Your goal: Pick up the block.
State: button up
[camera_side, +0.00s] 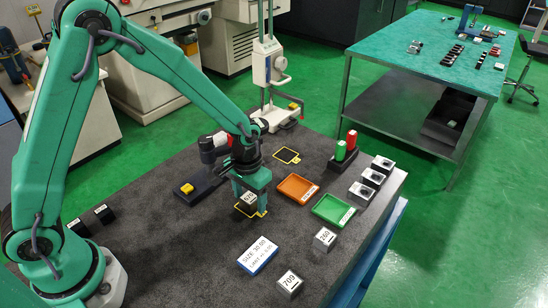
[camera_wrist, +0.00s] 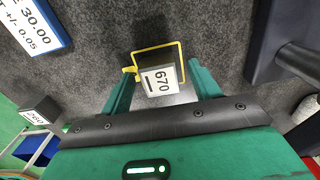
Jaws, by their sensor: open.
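A small block labelled 670 (camera_wrist: 160,79) stands inside a yellow square outline (camera_wrist: 157,46) on the dark worktop. My gripper (camera_wrist: 161,74) is open, with one green finger on either side of the block. Whether the fingers touch it I cannot tell. In the side view my gripper (camera_side: 250,205) points down over the block (camera_side: 249,197), and its fingers hide part of it. Two other labelled blocks stand toward the front, 260 (camera_side: 325,238) and 700 (camera_side: 289,284).
A size sign (camera_side: 258,255) lies in front. An orange tray (camera_side: 297,188) and a green tray (camera_side: 333,209) lie to the right. Several blocks (camera_side: 373,178) line the right edge near red and green cylinders (camera_side: 345,146). A gauge stand (camera_side: 269,75) rises behind.

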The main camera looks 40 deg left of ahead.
aim_at(250, 200)
dwell(0.4)
jog(key=c, duration=1.3)
jog(key=shift+r, duration=0.1)
jog(key=shift+r, duration=0.7)
jog(key=r, duration=0.3)
jog(key=shift+s+d, duration=0.2)
jog(key=shift+d, duration=0.1)
jog(key=s+d+r, duration=0.4)
jog(key=s+d, duration=0.1)
jog(key=s+d+r, duration=0.2)
jog(key=shift+s+d+r, duration=0.25)
jog(key=shift+s+d, duration=0.1)
jog(key=shift+s, duration=0.05)
